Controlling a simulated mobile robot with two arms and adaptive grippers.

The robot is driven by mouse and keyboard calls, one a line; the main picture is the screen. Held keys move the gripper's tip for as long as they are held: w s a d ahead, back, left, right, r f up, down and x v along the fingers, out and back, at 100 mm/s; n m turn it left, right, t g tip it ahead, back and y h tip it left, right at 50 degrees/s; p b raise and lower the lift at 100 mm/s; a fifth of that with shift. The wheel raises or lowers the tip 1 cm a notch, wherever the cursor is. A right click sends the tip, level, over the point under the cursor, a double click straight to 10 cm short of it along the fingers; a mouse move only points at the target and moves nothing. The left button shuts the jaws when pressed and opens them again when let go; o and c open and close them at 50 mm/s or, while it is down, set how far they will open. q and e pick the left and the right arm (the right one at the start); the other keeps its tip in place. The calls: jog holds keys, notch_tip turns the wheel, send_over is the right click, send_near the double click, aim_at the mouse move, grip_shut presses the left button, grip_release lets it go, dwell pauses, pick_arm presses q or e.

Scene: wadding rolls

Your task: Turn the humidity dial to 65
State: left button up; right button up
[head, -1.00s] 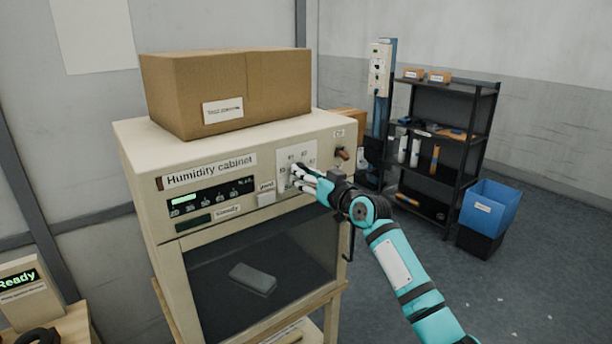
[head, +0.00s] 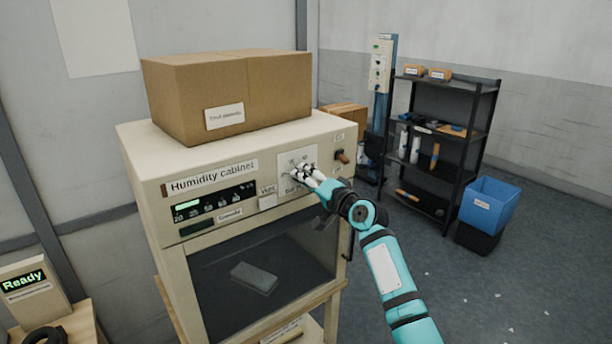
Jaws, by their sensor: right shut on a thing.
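The humidity cabinet (head: 172,222) is a beige box with a "Humidity cabinet" label (head: 209,178) and a dark display panel (head: 214,204) on its front. The display's digits are too small to read surely. A white dial plate (head: 284,166) with small markings sits to the right of the display. My right gripper (head: 306,172) is at this plate, shut on the humidity dial. The dial itself is hidden behind the fingers, so its setting cannot be read. My left gripper is not in view.
A cardboard box (head: 228,92) stands on the cabinet. A dark knob (head: 342,156) sits right of the dial plate. A grey block (head: 254,277) lies behind the cabinet's window. A "Ready" device (head: 32,289) is at lower left. A black shelf (head: 446,140) and blue bin (head: 488,205) stand behind, at right.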

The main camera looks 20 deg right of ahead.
jog(key=shift+m+p, duration=0.65)
jog(key=shift+m, duration=2.95)
jog(key=o, duration=1.2)
jog(key=shift+c, duration=0.2)
jog(key=v, duration=1.2)
